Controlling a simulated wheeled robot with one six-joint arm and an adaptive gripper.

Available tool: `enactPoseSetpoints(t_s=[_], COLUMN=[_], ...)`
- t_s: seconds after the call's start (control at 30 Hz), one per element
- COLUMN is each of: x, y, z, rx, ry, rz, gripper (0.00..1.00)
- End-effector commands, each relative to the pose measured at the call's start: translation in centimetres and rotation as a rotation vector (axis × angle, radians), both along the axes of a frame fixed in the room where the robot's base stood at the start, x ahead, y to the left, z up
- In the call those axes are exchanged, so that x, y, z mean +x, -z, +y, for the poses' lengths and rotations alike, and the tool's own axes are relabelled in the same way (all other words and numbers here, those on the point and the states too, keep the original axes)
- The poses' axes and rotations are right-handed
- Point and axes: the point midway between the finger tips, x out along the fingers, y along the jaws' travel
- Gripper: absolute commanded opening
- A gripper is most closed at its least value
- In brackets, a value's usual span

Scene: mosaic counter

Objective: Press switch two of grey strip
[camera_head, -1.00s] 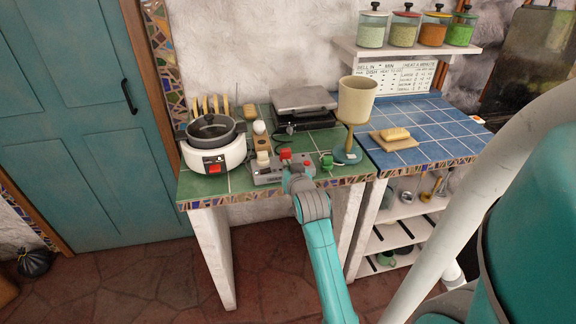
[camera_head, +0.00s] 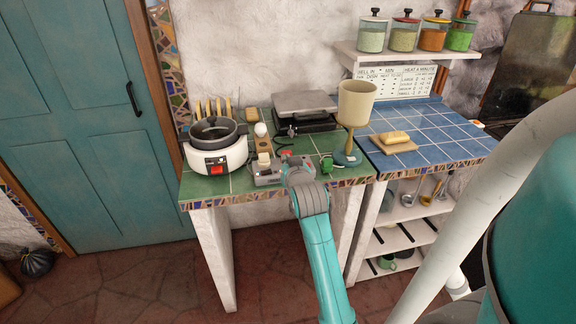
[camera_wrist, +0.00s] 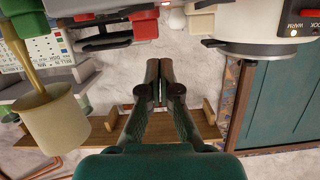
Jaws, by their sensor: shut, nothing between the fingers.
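The grey strip (camera_head: 268,174) lies near the front edge of the green-tiled counter, right of the white cooker. A pale plug or block (camera_head: 263,160) stands at its left part, and a dull red part (camera_head: 287,154) shows near its right end. In the head view my wrist covers the strip's right end, so its separate switches cannot be told apart. My gripper (camera_wrist: 155,66) is shut and empty in the wrist view. Red parts (camera_wrist: 145,24) show above the fingertips there. The fingers look apart from them; contact cannot be judged.
The white cooker (camera_head: 219,158) stands left of the strip. A green item (camera_head: 326,163) and a beige cup (camera_head: 356,101) on a stand are to the right. A grey press (camera_head: 304,104) sits behind. The blue-tiled counter (camera_head: 430,131) holds a board with a yellow block.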

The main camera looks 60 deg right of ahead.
Motion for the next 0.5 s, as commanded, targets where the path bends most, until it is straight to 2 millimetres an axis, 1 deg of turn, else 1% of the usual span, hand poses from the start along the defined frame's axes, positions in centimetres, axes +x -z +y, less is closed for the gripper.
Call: enactPoseSetpoints(t_s=[0.3, 0.5], x=[-3.1, -4.7], y=[-1.2, -1.9], z=[4.0, 5.8], rx=[-0.001, -0.001], ry=[-0.001, 0.0], rz=[-0.001, -0.001], gripper=[0.0, 0.0])
